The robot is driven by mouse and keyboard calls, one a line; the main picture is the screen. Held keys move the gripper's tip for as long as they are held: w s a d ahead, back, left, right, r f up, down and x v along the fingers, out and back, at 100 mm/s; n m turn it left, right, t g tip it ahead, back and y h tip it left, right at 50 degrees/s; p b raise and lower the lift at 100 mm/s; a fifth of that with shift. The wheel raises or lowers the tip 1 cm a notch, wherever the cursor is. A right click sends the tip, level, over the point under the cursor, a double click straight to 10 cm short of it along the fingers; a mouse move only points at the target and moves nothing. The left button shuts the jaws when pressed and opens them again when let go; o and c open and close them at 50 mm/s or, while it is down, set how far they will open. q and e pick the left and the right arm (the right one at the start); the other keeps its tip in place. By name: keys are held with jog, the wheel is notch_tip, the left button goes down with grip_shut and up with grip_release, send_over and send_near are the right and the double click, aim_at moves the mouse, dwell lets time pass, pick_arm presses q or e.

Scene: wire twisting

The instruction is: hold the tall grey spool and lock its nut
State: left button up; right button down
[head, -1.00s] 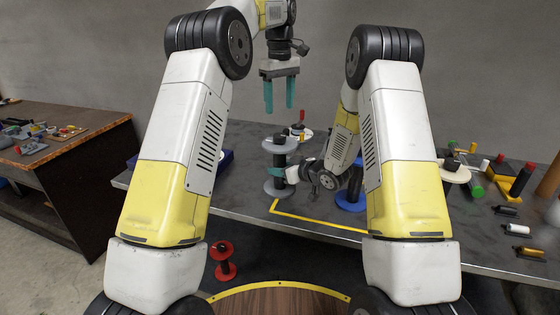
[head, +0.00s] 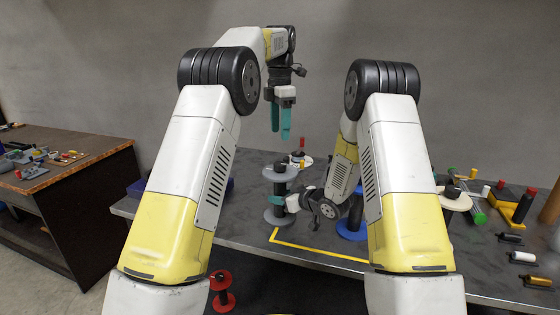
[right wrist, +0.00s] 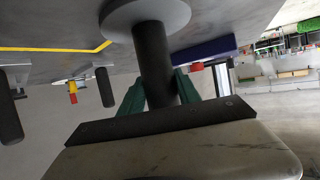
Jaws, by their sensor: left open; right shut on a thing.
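The tall grey spool (head: 281,174) stands upright on the grey table, with two grey discs on a dark core. My right gripper (head: 278,200) is shut on this core, just above the lower disc. In the right wrist view the dark core (right wrist: 152,50) passes between the green fingers, with a grey disc (right wrist: 145,12) beside them. My left gripper (head: 282,124) is open and empty, pointing down above the spool and apart from it. A small dark part (head: 279,164) tops the spool; I cannot tell whether it is the nut.
A blue spool (head: 352,226) stands right of my right gripper. A white-disc spool with a red tip (head: 301,146) stands behind. Yellow tape (head: 310,249) marks the table's front. Several spools and small parts crowd the right side. A red spool (head: 222,290) is low in front.

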aim_at(280, 163)
pick_arm(q)
notch_tip(280, 163, down, 11)
dwell(0.4)
jog(key=shift+c, duration=0.2)
grip_shut()
